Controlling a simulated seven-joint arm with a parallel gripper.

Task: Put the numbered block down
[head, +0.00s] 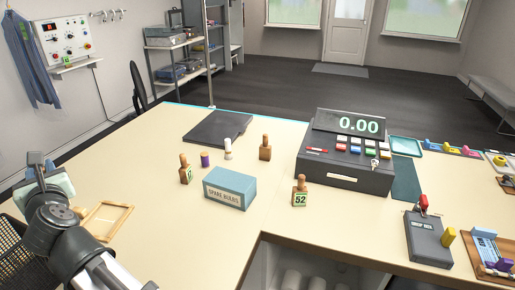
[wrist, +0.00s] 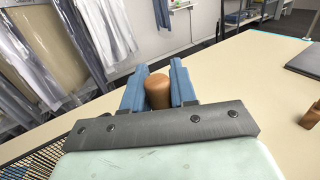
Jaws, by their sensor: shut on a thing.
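In the wrist view my gripper (wrist: 160,75) is shut on a brown wooden block (wrist: 157,92), gripped between its two blue fingers. Only its rounded top shows; its lower part and any number are hidden. In the head view my gripper's pale green body (head: 61,184) is at the left, by the table's left edge; the held block cannot be made out there. On the table (head: 265,215) stand a wooden block marked 52 (head: 300,192), another wooden block with a green-edged label (head: 185,170), and a plain-looking wooden one (head: 265,148).
A blue-grey box (head: 230,188), a purple spool (head: 205,159) and a white piece (head: 228,149) stand mid-table. A dark flat pad (head: 218,127) lies behind. A cash register (head: 345,155) is at right. A wooden frame (head: 108,220) lies near my arm. The left-centre tabletop is clear.

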